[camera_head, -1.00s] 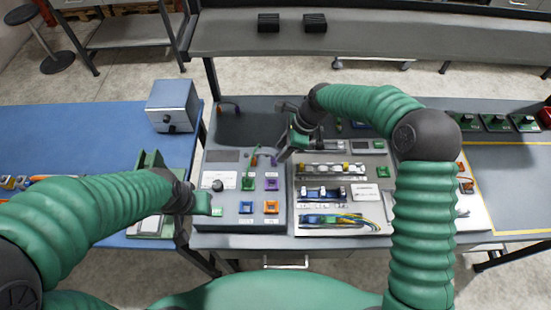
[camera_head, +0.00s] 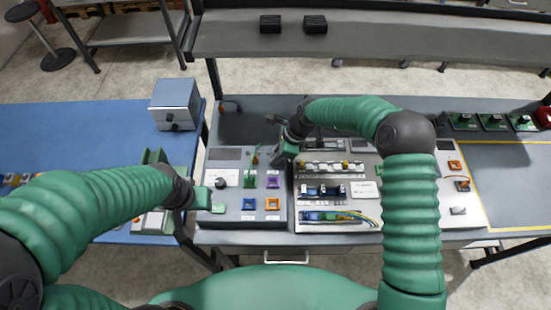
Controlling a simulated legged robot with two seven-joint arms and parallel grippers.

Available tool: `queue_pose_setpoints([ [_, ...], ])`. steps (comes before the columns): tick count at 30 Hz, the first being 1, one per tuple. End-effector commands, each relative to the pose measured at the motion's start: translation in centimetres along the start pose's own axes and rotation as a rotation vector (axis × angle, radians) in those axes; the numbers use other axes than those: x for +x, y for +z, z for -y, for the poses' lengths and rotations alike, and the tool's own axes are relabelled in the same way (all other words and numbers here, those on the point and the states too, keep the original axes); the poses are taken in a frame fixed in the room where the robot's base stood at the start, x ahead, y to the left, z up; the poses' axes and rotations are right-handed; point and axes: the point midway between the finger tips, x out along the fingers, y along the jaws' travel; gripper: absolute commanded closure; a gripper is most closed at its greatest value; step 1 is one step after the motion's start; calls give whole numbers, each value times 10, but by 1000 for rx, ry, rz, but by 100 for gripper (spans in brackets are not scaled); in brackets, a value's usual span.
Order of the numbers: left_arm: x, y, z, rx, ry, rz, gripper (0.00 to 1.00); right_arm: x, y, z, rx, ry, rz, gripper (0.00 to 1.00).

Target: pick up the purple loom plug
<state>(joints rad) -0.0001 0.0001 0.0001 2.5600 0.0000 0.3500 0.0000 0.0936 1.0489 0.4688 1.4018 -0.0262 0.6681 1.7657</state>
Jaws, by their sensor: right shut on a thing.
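My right gripper (camera_head: 276,157) is above the back part of the grey dispenser panel (camera_head: 234,218), at the end of the arm from the right. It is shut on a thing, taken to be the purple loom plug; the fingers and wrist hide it. A purple square socket (camera_head: 273,182) is just in front of it on the panel. My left gripper (camera_head: 214,202) hangs low at the panel's left edge; its fingers are too unclear to tell open from shut.
Green (camera_head: 249,181), blue (camera_head: 249,204) and orange (camera_head: 272,204) sockets sit near the purple one. A small green-and-red plug (camera_head: 256,157) stands left of my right gripper. Connector rows and coloured wires (camera_head: 338,216) lie to the right. A grey-blue box (camera_head: 173,104) stands on the blue table.

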Motion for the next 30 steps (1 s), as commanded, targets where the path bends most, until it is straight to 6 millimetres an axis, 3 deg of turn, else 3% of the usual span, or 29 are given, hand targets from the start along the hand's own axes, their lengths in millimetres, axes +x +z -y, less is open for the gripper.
queue_pose_setpoints([
  [14,3,1,0,0,0,0,64,-4,2,0,0,-1,0,100],
  [21,18,4,0,0,0,0,64,-31,13,1,-3,-5,-1,100],
  [26,27,6,0,0,0,0,64,-34,12,-33,-1,0,-2,100],
  [30,38,9,0,0,0,0,64,-37,12,-73,-2,0,-2,100],
])
